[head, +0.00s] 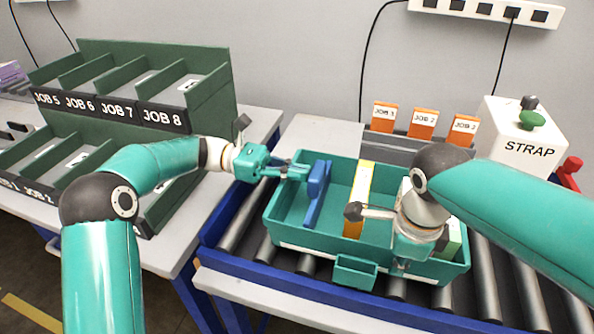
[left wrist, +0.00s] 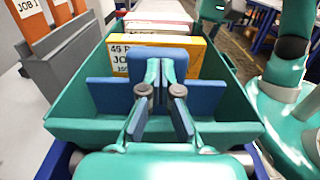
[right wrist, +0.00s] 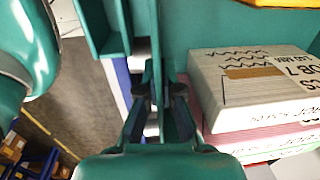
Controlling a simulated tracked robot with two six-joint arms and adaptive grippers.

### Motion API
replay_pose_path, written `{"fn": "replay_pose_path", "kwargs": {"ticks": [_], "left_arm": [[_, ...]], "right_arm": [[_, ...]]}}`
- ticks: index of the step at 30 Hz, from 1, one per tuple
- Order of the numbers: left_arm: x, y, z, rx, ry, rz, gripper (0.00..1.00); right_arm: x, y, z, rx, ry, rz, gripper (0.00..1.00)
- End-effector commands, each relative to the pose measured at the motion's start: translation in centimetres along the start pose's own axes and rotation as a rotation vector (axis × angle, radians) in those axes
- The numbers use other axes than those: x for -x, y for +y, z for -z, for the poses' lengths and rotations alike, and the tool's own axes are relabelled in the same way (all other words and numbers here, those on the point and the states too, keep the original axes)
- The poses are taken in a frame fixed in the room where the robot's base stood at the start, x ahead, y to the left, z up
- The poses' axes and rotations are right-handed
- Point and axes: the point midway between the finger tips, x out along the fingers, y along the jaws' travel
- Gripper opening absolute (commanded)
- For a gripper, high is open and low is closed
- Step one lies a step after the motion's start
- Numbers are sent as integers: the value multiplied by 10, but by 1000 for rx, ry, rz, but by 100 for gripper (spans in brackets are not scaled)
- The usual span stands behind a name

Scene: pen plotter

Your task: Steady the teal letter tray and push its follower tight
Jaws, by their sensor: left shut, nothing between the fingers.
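The teal letter tray (head: 300,237) stands on the roller conveyor. Its blue follower (head: 318,193) stands upright across the left part of the tray, apart from the yellow box (head: 359,195) to its right. My left gripper (head: 303,172) is shut and empty, inside the tray's left end, its tips at or very near the follower's left face. In the left wrist view, the fingers (left wrist: 160,70) overlap the blue follower (left wrist: 112,95); contact is unclear. My right gripper (head: 400,266) points down at the front wall; in the right wrist view its fingers (right wrist: 155,95) close around the wall's rim.
A white box (right wrist: 250,88) and a pink one lie at the tray's right end, partly hidden by my right arm in the head view. Orange job cards (head: 421,123) and a white STRAP box (head: 530,135) stand behind. A green sorting rack (head: 150,80) is at left.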

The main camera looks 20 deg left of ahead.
Motion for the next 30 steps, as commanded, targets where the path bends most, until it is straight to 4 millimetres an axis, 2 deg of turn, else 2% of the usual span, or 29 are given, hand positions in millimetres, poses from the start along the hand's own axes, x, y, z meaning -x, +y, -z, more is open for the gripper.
{"fn": "replay_pose_path", "kwargs": {"ticks": [5,10,13,24,30], "left_arm": [[-5,0,0,0,-1,2,0],[-32,0,-1,0,-1,5,0],[-42,-1,0,1,0,4,0],[-40,0,0,1,0,2,0],[-21,1,1,0,0,-2,0]], "right_arm": [[0,-1,0,0,-1,2,0],[0,-1,0,0,-1,3,0],[0,0,-1,1,-2,3,0],[0,0,-1,1,-3,3,0],[0,0,-1,1,-3,2,0]]}}
